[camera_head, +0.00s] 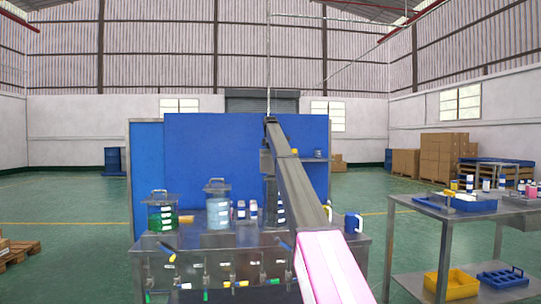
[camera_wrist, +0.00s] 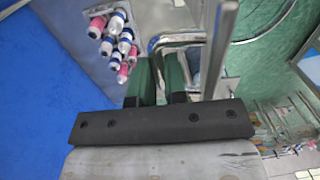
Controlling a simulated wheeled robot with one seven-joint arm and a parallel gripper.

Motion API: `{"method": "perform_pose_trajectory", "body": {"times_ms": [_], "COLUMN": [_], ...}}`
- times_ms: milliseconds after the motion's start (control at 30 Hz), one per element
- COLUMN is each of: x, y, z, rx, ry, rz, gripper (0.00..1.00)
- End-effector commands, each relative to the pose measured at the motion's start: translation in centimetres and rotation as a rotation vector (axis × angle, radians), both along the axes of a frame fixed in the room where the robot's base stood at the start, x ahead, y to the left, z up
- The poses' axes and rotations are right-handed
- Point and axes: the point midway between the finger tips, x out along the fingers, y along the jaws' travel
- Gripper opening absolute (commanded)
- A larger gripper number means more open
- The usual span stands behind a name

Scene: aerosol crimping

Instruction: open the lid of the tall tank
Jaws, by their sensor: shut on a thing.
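In the head view a tank with pale blue liquid (camera_head: 218,213) stands on the bench and rises higher than the green tank. Its grey lid (camera_head: 217,188) has a loop handle and sits on top. My gripper in the head view is mostly hidden by my arm, right of this tank. In the wrist view my gripper (camera_wrist: 161,78) has its green-sided fingers close together at a bent grey metal bar (camera_wrist: 178,38), which looks like a handle. It is shut on this bar. I cannot tell which tank or fixture the bar belongs to.
A green-liquid tank (camera_head: 161,214) stands at the bench's left. Several small cans (camera_wrist: 112,35) stand near my gripper. A metal rod (camera_wrist: 222,45) rises beside the fingers. A blue panel (camera_head: 205,150) backs the bench. A side table (camera_head: 420,207) stands at right.

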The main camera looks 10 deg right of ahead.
Motion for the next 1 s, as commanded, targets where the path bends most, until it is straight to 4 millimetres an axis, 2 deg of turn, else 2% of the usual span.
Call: {"method": "perform_pose_trajectory", "body": {"times_ms": [33, 400, 433, 500, 1000], "x": [1.27, 1.53, 1.53, 1.51, 1.04], "y": [-0.01, -0.02, -0.02, -0.02, 0.00], "z": [-0.44, -0.74, -0.75, -0.73, -0.41], "rx": [0.000, 0.000, 0.000, 0.000, 0.000], "ry": [-0.016, -0.010, -0.009, -0.009, -0.012], "rz": [-0.006, -0.006, -0.006, -0.006, -0.002], "gripper": [0.00, 0.00, 0.19, 0.38, 0.38]}}
